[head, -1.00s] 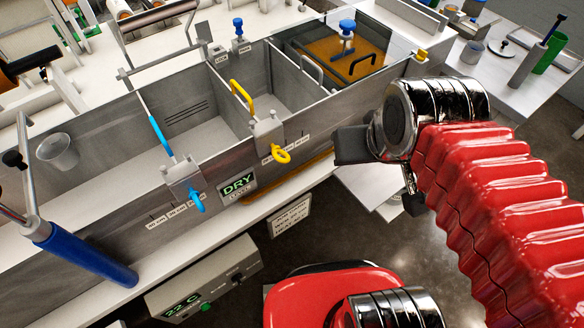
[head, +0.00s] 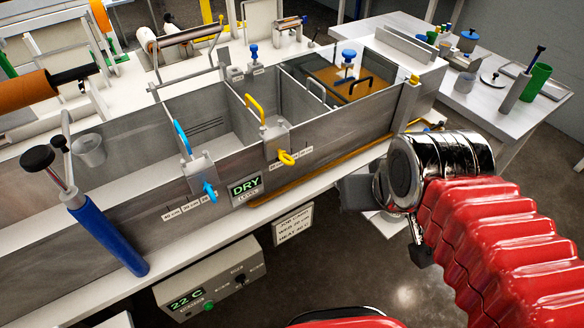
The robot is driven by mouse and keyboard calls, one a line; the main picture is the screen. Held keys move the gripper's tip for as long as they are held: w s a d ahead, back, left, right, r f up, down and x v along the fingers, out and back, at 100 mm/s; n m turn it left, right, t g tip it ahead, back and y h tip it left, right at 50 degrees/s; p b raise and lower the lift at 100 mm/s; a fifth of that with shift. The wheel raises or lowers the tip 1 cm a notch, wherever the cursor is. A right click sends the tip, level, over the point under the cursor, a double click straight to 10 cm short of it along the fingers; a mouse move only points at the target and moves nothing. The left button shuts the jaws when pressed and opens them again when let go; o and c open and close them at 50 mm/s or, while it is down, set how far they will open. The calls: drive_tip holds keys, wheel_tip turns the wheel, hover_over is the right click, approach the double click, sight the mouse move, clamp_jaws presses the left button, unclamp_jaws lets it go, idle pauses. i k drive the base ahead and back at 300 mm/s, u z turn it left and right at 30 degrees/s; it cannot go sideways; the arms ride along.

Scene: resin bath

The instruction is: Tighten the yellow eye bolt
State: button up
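The yellow eye bolt (head: 287,158) sticks out of a metal clamp block (head: 277,138) on the front wall of the steel bath (head: 130,222). A yellow handle (head: 255,108) rises above the same block. A blue eye bolt (head: 209,189) sits on a similar block to the left, with a blue handle (head: 182,137) above it. My gripper (head: 356,190) shows as a dark shape beside my chrome wrist, right of and below the yellow eye bolt and apart from it. Its fingers cannot be made out.
A green-lit DRY display (head: 245,187) is on the bath front. Below are a control box (head: 212,280) reading 22 C and a hanging sign (head: 293,225). A blue-handled rod (head: 105,238) leans at the left. The floor in front of the bath's right part is clear.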

sight(282, 155)
drive_tip(key=u, duration=0.45)
drive_tip(key=k, duration=0.5)
drive_tip(key=u, duration=0.8)
drive_tip(key=i, duration=1.05)
drive_tip(key=z, duration=0.05)
